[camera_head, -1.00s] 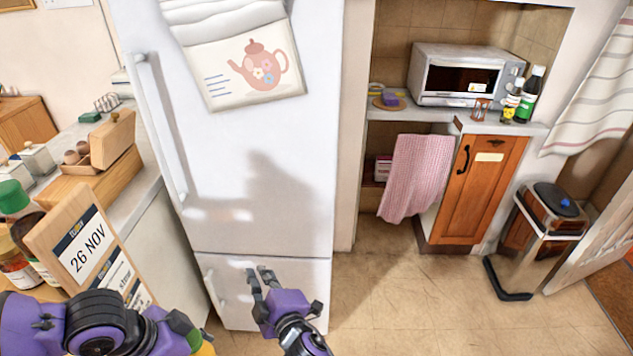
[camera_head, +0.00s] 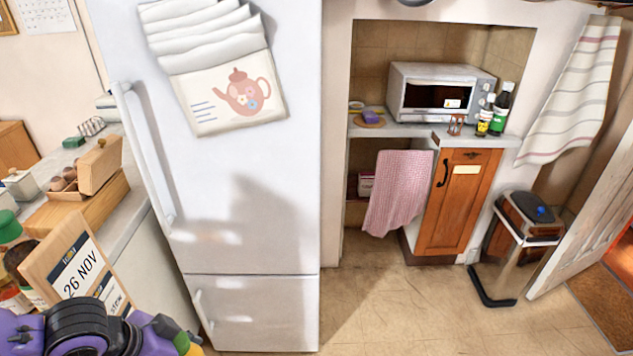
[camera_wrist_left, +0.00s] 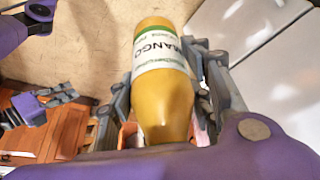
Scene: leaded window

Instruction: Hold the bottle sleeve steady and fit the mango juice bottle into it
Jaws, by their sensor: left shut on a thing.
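The mango juice bottle (camera_wrist_left: 165,90) is yellow with a white and green label reading MANGO. In the left wrist view it lies between the grey fingers of my left gripper (camera_wrist_left: 162,105), which is shut on it. In the head view my left gripper (camera_head: 175,338) shows at the bottom edge, left of centre, with a bit of yellow beside it. Purple and grey parts at the left of the left wrist view look like my right gripper (camera_wrist_left: 45,102); its jaw state is unclear. It is outside the head view. I cannot make out the bottle sleeve in either view.
A white fridge (camera_head: 215,190) stands right behind my left gripper. A wooden date stand (camera_head: 80,265) reading 26 NOV and several bottles are at the lower left. A counter with a microwave (camera_head: 440,92) and a pedal bin (camera_head: 528,225) stand right. Floor between is clear.

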